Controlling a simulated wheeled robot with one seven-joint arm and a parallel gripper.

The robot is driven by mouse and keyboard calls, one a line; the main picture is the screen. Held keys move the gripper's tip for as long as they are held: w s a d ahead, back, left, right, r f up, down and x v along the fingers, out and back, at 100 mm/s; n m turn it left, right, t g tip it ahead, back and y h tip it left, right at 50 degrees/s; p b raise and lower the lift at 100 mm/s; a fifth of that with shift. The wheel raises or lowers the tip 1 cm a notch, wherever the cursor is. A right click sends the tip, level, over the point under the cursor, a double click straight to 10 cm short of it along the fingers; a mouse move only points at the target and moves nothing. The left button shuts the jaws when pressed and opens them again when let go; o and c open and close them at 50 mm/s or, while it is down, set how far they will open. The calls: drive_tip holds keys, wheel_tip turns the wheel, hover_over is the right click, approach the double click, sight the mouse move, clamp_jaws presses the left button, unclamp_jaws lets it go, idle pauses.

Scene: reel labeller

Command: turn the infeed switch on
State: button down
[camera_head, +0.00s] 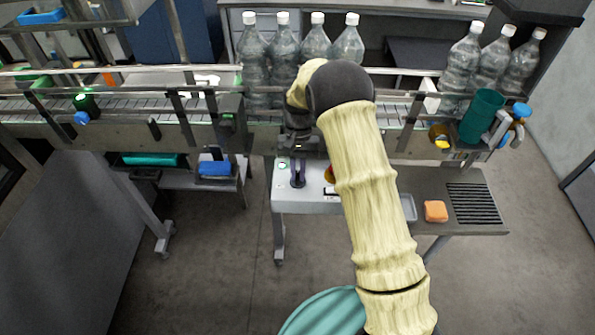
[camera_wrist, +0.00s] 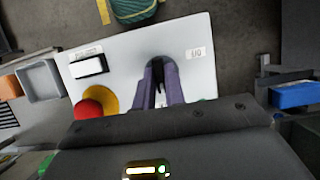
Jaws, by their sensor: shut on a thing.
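The control panel (camera_head: 308,204) is a pale box on the bench in front of the conveyor. It also shows in the wrist view (camera_wrist: 128,60). My gripper (camera_head: 298,178) points down at its left part. In the wrist view the purple fingers of my gripper (camera_wrist: 160,72) are closed around a small dark switch knob (camera_wrist: 160,88), beside a label (camera_wrist: 196,53) that seems to read I/O. The fingers hide most of the knob, so I cannot tell which way it is turned.
A red stop button on a yellow base (camera_wrist: 90,106) and a white-topped black switch (camera_wrist: 88,67) share the panel. A grey tray (camera_wrist: 42,82) and an orange sponge (camera_head: 435,211) lie beside it. Bottles (camera_head: 316,45) and a teal cup (camera_head: 482,116) stand behind.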

drive_tip(key=shift+w+r, duration=0.15)
drive_tip(key=c, duration=1.5)
unclamp_jaws()
drive_tip(key=shift+o, duration=0.2)
drive_tip(key=b+v, duration=0.3)
drive_tip(key=v, duration=1.4)
drive_tip(key=shift+d+r, duration=0.15)
drive_tip(key=shift+r, duration=0.05)
drive_tip(key=s+d+f+t, duration=0.2)
drive_tip(key=s+d, duration=0.3)
drive_tip(key=s, duration=0.3)
drive_tip(key=s+d+f+t, duration=0.2)
drive_tip(key=s+d, duration=0.3)
drive_tip(key=s, duration=0.4)
drive_tip(key=s+d+f+t, duration=0.2)
drive_tip(key=s+d, duration=0.3)
drive_tip(key=s, duration=0.4)
drive_tip(key=shift+s+t, duration=0.15)
drive_tip(key=shift+t, duration=0.45)
